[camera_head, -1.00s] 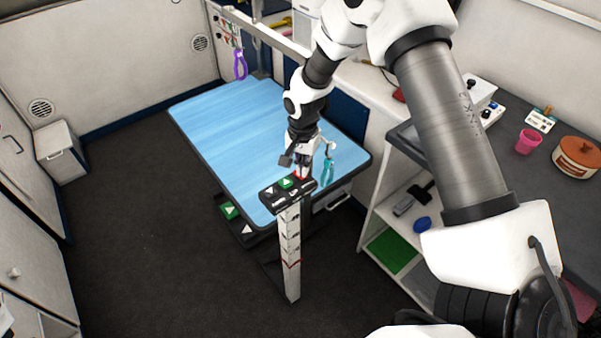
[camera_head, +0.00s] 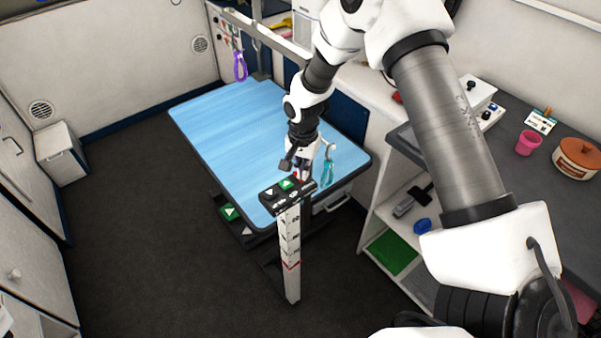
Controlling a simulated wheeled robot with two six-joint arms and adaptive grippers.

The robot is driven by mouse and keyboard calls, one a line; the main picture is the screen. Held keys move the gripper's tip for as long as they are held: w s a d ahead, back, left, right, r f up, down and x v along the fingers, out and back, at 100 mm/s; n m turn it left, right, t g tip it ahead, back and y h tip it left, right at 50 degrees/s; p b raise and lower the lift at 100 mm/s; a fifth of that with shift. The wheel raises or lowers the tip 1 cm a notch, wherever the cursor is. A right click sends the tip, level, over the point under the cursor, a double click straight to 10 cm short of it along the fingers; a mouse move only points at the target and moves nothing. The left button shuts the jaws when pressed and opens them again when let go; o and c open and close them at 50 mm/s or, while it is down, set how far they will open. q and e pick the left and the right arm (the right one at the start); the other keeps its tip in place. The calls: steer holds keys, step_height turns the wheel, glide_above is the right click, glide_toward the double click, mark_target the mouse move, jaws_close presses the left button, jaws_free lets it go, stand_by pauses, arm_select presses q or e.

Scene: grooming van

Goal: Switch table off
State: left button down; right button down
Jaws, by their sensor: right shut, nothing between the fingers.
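The blue-topped grooming table (camera_head: 225,130) stands in the middle of the van. At its front edge a black control panel (camera_head: 270,196) sits on top of a white post with a marked scale (camera_head: 290,250). The panel carries a green button with a white arrow (camera_head: 287,184) and a white arrow beside it. A bit of red (camera_head: 296,174) shows at the panel's far right, largely hidden by my gripper. My right gripper (camera_head: 298,170) is shut and empty, pointing down just above that end of the panel. Whether it touches the panel cannot be told. My left gripper is not in view.
The floor at left is clear.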

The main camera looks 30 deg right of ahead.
step_height(320, 180, up, 7)
steer(key=p, duration=0.5)
steer(key=shift+f, duration=0.25)
steer(key=shift+f, duration=0.15)
steer(key=s+f, duration=0.2)
steer(key=s+a+f+g+b, duration=0.1)
steer(key=s+f, duration=0.1)
steer(key=f, duration=0.1)
steer(key=s+f+g+b, duration=0.1)
steer(key=s+f, duration=0.1)
steer(key=f, duration=0.1)
steer(key=shift+s+a+f+n, duration=0.1)
steer(key=shift+a+f+n, duration=0.15)
steer(key=shift+n, duration=0.05)
steer(key=s+a+f+n+b, duration=0.1)
steer(key=s+a+f+n, duration=0.1)
steer(key=s, duration=0.5)
steer(key=s+a+f+n+t+b, duration=0.1)
steer(key=s+a+f+n, duration=0.1)
steer(key=s+f+n, duration=0.2)
steer(key=s+a+f+n+t+b, duration=0.1)
steer(key=s+a+f+n+b, duration=0.1)
steer(key=s+f, duration=0.4)
steer(key=s+a+n, duration=0.1)
steer(key=s+n, duration=0.1)
steer(key=s, duration=0.3)
steer(key=shift+f, duration=0.15)
